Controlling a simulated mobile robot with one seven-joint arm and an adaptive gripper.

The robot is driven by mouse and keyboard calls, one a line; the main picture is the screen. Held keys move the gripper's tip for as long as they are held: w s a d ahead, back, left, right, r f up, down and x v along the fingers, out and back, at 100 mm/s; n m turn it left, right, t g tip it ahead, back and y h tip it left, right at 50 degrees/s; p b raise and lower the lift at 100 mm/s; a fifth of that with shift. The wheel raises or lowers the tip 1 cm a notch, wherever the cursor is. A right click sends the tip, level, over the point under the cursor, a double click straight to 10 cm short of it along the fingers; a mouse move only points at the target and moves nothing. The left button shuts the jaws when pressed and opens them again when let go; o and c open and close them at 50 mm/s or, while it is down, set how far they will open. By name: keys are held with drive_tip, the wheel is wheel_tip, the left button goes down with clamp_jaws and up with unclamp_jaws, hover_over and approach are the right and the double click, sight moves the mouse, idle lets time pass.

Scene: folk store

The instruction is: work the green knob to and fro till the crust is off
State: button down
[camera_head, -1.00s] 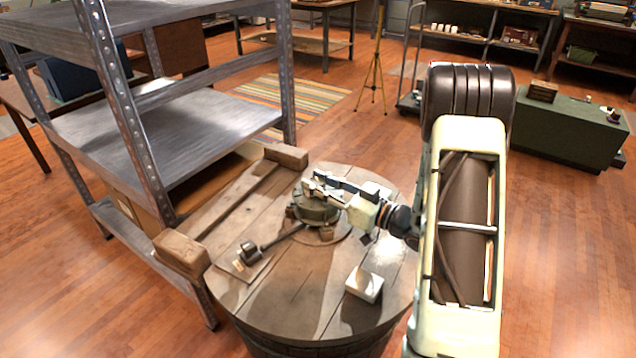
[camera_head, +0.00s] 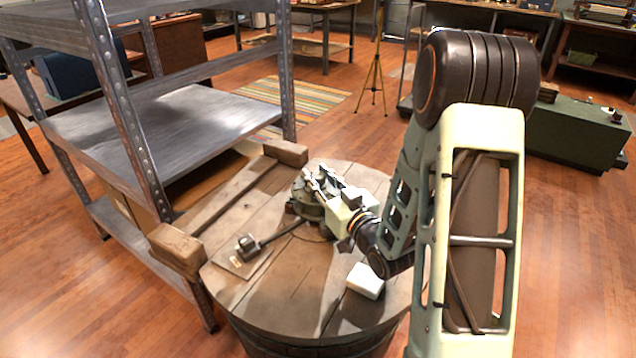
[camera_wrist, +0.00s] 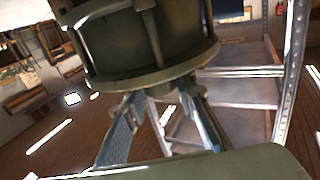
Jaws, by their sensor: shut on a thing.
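The green knob (camera_head: 304,207) is a squat round olive-green body on the barrel top (camera_head: 290,300). In the wrist view the knob (camera_wrist: 150,45) fills the upper middle, with upright ribs between two rims. My gripper (camera_head: 312,182) reaches it from the lower right and is shut on part of it; the gripped part is largely hidden by the fingers. In the wrist view the two blue-grey fingers of my gripper (camera_wrist: 160,98) rise to the knob's lower side. I cannot make out the crust clearly.
A dark-headed rod tool (camera_head: 250,246) lies left of the knob, and a white block (camera_head: 365,281) lies to its lower right. A wooden frame (camera_head: 235,198) borders the barrel on the left, beside a metal shelf (camera_head: 165,120). Open floor lies beyond.

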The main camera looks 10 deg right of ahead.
drive_tip(key=m+h+b, duration=0.1)
drive_tip(key=h, duration=0.1)
drive_tip(key=m+h+b, duration=0.3)
drive_tip(key=h, duration=0.2)
drive_tip(key=shift+a+f+m+t+b, duration=0.2)
drive_tip(key=shift+f+m+t+b, duration=0.1)
drive_tip(key=shift+t+b, duration=0.1)
drive_tip(key=m+g+h+b, duration=0.1)
drive_tip(key=m+h+b, duration=0.1)
drive_tip(key=h, duration=0.3)
drive_tip(key=shift+r+m, duration=0.1)
drive_tip(key=shift+m, duration=0.5)
drive_tip(key=m+g+h, duration=0.1)
drive_tip(key=m+h, duration=0.1)
drive_tip(key=m+g+h, duration=0.1)
drive_tip(key=g+h, duration=0.1)
drive_tip(key=h, duration=0.1)
drive_tip(key=shift+r+m, duration=0.2)
drive_tip(key=shift+m, duration=0.2)
drive_tip(key=shift+d+m+g+h+p, duration=0.1)
drive_tip(key=shift+m+g+h+p, duration=0.65)
drive_tip(key=shift+m+g+h, duration=0.55)
drive_tip(key=shift+d+m+g+h+p, duration=0.1)
drive_tip(key=shift+m+g+h+p, duration=0.7)
drive_tip(key=shift+g, duration=0.8)
drive_tip(key=c, duration=1.6)
unclamp_jaws()
